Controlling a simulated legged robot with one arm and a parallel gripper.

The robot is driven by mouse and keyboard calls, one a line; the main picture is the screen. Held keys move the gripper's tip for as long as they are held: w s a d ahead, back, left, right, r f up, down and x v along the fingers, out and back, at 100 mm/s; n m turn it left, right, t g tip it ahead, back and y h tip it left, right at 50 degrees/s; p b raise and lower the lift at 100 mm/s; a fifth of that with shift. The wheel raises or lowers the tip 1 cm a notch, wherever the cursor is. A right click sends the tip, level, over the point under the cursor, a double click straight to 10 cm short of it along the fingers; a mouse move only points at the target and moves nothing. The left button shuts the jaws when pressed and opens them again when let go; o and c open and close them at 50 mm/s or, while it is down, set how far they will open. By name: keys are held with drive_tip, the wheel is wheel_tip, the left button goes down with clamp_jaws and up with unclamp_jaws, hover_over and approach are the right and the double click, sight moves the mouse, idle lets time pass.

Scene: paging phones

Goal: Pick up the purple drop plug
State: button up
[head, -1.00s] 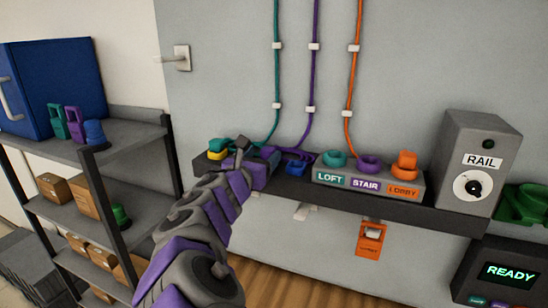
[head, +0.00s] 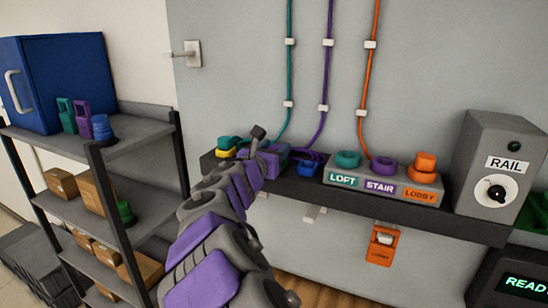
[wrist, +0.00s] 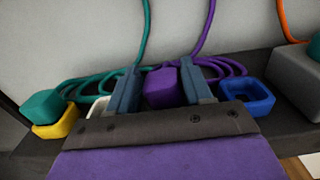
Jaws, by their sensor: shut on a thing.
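The purple drop plug (wrist: 163,88) is between the two fingers of my gripper (wrist: 160,88) in the wrist view, and the fingers are shut on it. A purple cord (wrist: 200,30) runs down the wall and coils on the shelf behind the plug. In the head view my gripper (head: 268,150) is low over the left part of the wall shelf, and my own arm hides the plug there. I cannot tell whether the plug is clear of the shelf.
A teal plug (wrist: 42,105) sits on a yellow cup (wrist: 56,128) to the left. An empty blue cup (wrist: 247,98) is close on the right. The LOFT, STAIR and LOBBY block (head: 380,185) and the RAIL speaker (head: 490,165) stand farther right on the shelf (head: 440,215).

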sight(277, 147)
drive_tip(key=shift+s, duration=0.1)
drive_tip(key=shift+c, duration=0.7)
drive_tip(key=shift+d, duration=0.6)
drive_tip(key=c, duration=0.3)
drive_tip(key=shift+a, duration=0.1)
drive_tip(key=shift+a, duration=0.15)
drive_tip(key=shift+r, duration=0.3)
wheel_tip(277, 147, up, 9)
drive_tip(key=shift+r+p, duration=0.1)
drive_tip(key=shift+p, duration=0.9)
drive_tip(key=shift+r, duration=0.1)
